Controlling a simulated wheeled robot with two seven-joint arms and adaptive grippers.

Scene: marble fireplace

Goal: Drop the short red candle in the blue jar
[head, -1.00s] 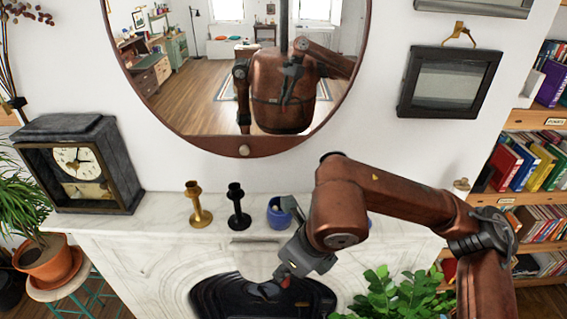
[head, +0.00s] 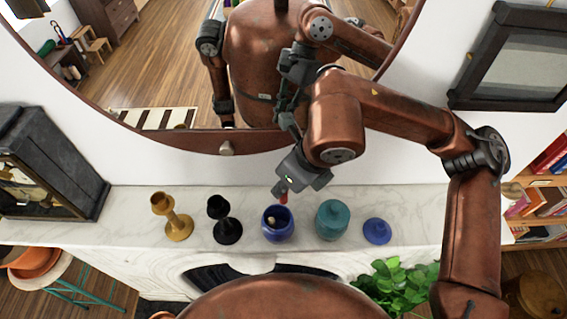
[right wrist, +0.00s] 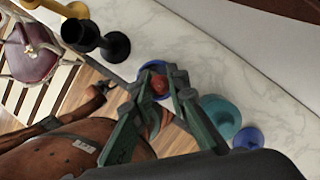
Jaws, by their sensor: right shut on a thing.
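The blue jar (head: 278,229) stands open on the marble mantel, with a small tan thing inside its mouth. In the right wrist view the jar's blue rim (right wrist: 151,67) shows partly behind my fingers. My right gripper (head: 283,189) is shut on the short red candle (head: 284,198), near the jar's back rim in the head view. In the right wrist view the candle (right wrist: 160,86) sits between the fingertips and overlaps the jar. The exact height of the candle above the jar is hard to tell.
A brass candlestick (head: 177,222) and a black candlestick (head: 222,222) stand left of the jar. A teal jar (head: 332,221) and a blue lid (head: 377,232) are to its right. The mirror (head: 227,148) hangs behind, above the mantel (head: 130,215).

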